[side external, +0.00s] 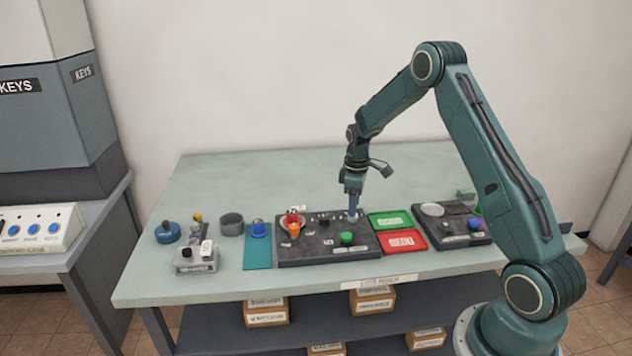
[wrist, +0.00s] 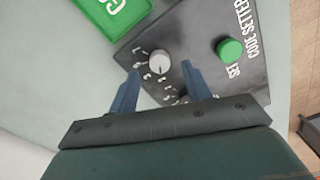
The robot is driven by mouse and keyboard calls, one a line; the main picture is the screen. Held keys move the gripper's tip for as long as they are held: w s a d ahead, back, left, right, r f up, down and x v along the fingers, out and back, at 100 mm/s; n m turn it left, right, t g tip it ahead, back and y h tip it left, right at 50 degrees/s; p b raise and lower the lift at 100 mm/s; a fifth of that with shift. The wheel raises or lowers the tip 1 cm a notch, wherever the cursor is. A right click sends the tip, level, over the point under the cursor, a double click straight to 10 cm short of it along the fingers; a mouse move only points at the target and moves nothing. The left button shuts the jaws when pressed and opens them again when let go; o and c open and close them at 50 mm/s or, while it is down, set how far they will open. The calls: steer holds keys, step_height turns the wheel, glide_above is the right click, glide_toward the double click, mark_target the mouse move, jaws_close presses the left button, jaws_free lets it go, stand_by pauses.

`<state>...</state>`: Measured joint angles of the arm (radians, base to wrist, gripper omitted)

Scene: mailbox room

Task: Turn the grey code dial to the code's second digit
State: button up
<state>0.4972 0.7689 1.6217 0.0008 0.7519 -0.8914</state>
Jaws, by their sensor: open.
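The grey code dial (wrist: 159,62) is a round knob with a ring of white digits on the dark code setter panel (wrist: 205,45). In the side view the panel (side external: 330,256) lies mid-table, and the dial (side external: 353,218) is at its back right. My gripper (wrist: 160,68) is open, pointing down, with one blue finger on either side of the dial; I cannot tell whether they touch it. In the side view my gripper (side external: 353,208) is right at the dial. The digits are too small to read surely, and the fingers hide part of the panel.
A green SET button (wrist: 230,50) stands on the panel beside the dial. A green plate (side external: 390,220) and a red plate (side external: 401,241) lie right of the panel. The back of the table (side external: 260,180) is clear.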

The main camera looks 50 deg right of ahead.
steer(key=shift+f, duration=1.55)
steer(key=c, duration=1)
